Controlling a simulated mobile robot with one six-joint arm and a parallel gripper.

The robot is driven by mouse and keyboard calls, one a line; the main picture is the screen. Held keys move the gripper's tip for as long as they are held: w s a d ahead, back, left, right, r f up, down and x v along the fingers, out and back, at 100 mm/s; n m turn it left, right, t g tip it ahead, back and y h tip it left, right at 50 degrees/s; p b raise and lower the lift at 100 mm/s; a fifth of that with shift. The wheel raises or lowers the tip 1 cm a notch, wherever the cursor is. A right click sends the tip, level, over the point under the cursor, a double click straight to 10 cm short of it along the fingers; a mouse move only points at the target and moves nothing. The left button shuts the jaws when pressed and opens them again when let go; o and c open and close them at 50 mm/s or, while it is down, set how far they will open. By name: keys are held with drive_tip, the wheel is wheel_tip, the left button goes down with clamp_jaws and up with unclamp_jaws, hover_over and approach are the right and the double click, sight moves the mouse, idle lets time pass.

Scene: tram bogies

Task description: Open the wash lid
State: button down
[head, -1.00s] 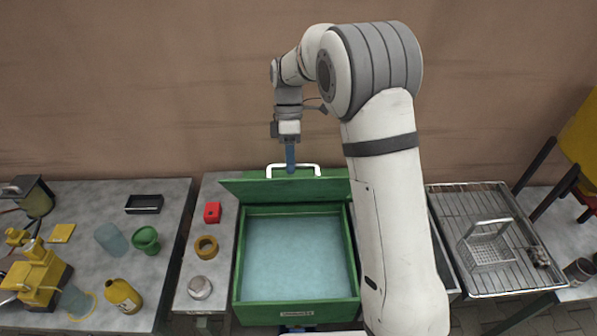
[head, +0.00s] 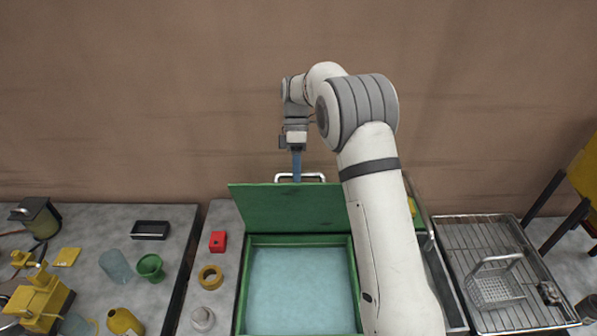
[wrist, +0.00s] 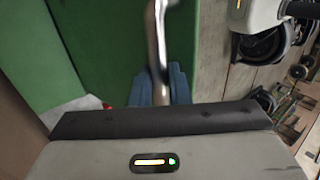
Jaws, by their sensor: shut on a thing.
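The green wash lid (head: 290,207) stands raised at the back of the green wash tank (head: 244,290), tilted up with its inner face showing. Pale blue liquid (head: 300,285) shows in the open tank. My gripper (head: 297,178) is at the lid's top edge, with its blue fingers at the metal handle (head: 312,177). In the wrist view the blue fingers (wrist: 160,88) are shut around the handle bar (wrist: 157,45), and the green lid (wrist: 105,45) lies beside it. My arm hides the lid's right part and the tank's right side.
Left of the tank are a red block (head: 218,241), an ochre ring (head: 210,277) and a pale round pot (head: 203,318). A wire basket (head: 495,285) stands on a rack (head: 470,232) at right. A brown wall (head: 150,100) rises behind.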

drive_tip(key=c, duration=1.8)
unclamp_jaws()
drive_tip(key=shift+f, duration=0.55)
drive_tip(key=o, duration=0.3)
drive_tip(key=shift+w+f, duration=0.15)
drive_tip(key=shift+w, duration=0.2)
drive_tip(key=shift+o, duration=0.7)
drive_tip(key=shift+r, duration=0.2)
drive_tip(key=b+v, duration=0.1)
drive_tip(key=v, duration=0.6)
drive_tip(key=shift+w+r, duration=0.2)
drive_tip(key=shift+w, duration=0.05)
drive_tip(key=shift+r, duration=0.1)
